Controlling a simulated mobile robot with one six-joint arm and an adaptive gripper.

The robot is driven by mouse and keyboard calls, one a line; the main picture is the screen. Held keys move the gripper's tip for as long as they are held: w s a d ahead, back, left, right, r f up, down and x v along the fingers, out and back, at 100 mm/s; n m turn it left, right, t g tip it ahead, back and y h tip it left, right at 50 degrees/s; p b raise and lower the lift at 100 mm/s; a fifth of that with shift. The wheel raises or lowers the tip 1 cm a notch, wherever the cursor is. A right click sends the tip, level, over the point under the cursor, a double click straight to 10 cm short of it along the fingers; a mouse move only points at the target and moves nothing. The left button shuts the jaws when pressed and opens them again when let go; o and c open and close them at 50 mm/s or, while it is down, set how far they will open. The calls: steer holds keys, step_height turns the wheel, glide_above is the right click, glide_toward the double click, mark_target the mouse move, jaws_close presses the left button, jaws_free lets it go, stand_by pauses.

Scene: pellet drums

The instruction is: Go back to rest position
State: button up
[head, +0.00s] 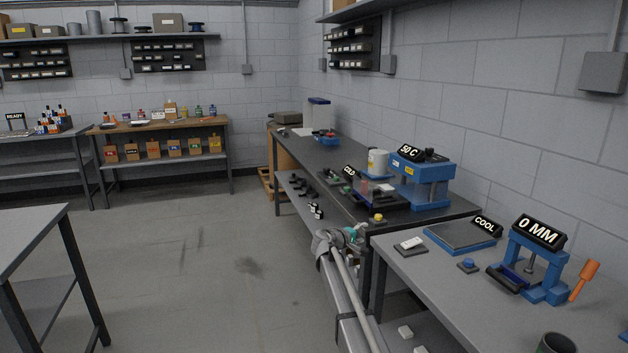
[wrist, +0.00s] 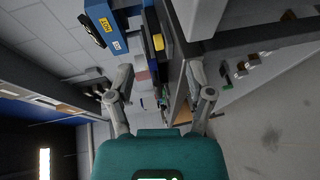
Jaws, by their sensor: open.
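My gripper (wrist: 160,84) is open in the wrist view, its two grey fingers spread apart with nothing held between them. In the head view my arm (head: 345,290) reaches forward from the bottom, beside the near edge of the right-hand benches. The teal gripper body (head: 352,234) shows at its far end, close to the bench edge; its fingertips are hard to make out there.
The back bench (head: 325,155) carries a blue press marked 50 C (head: 423,176) and a yellow button (head: 378,218). The near bench (head: 455,281) holds a COOL plate (head: 458,238) and a 0 MM press (head: 537,260). The floor (head: 200,270) to the left is clear.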

steer(key=s+d+f+m+g+y, duration=0.1)
steer(key=s+f+m+g+y, duration=0.3)
steer(key=s, duration=0.8)
steer(key=s+d+f+g+y, duration=0.2)
steer(key=s+f, duration=0.3)
steer(key=s, duration=0.7)
steer(key=s+d+f+m+g+y, duration=0.1)
steer(key=s+f+m+g+y, duration=0.3)
steer(key=s, duration=0.9)
steer(key=s+a+f+y, duration=0.15)
steer(key=s+a, duration=0.25)
steer(key=s, duration=0.5)
step_height(320, 180, up, 12)
steer(key=p, duration=1.2)
steer(key=shift+s+f+n, duration=0.15)
steer(key=shift+f+n, duration=0.1)
steer(key=shift+n, duration=0.05)
